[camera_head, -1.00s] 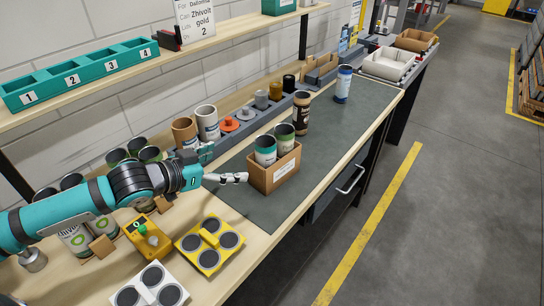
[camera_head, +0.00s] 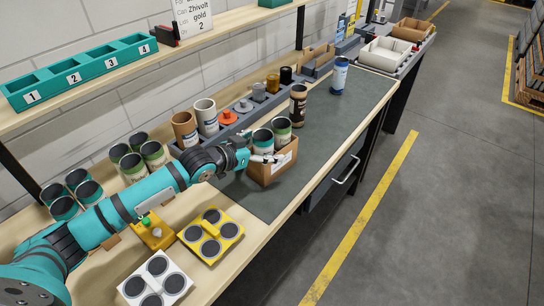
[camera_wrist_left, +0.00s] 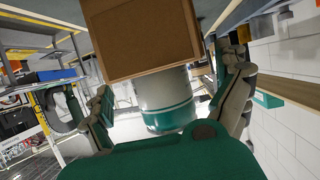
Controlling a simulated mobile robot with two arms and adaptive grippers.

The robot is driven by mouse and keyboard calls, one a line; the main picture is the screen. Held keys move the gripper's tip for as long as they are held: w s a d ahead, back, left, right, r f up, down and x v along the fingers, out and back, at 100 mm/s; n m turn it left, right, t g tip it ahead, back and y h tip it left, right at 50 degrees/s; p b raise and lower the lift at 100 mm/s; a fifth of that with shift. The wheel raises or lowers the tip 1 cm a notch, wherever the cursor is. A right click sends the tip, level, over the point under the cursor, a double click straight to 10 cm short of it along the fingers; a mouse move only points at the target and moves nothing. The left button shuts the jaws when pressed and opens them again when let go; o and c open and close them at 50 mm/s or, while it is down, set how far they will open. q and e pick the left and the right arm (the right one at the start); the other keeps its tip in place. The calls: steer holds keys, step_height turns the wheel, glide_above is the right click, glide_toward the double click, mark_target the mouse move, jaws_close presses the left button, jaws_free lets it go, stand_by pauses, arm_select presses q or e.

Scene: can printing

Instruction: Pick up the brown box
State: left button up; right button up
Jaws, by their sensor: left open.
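The brown box (camera_head: 277,167) stands on the dark mat with a white label on its front side. Cans with green bands (camera_head: 263,139) stand in it. In the head view my left gripper (camera_head: 258,154) is at the box's near left upper edge, and its fingers overlap the box. In the left wrist view the box (camera_wrist_left: 140,38) fills the top middle, with a white and green can (camera_wrist_left: 163,100) below it. The open fingers lie to either side; contact with the box cannot be told. My right gripper is not in view.
A yellow four-pad holder (camera_head: 211,235) and a white one (camera_head: 155,281) lie nearer. Several cans stand behind my left arm.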

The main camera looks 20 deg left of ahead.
arm_select(q)
steer(key=x, duration=0.3)
steer(key=shift+w+d, duration=0.1)
steer(key=shift+w, duration=0.2)
steer(key=shift+s, duration=0.1)
steer(key=shift+c, duration=1.2)
steer(key=c, duration=1.3)
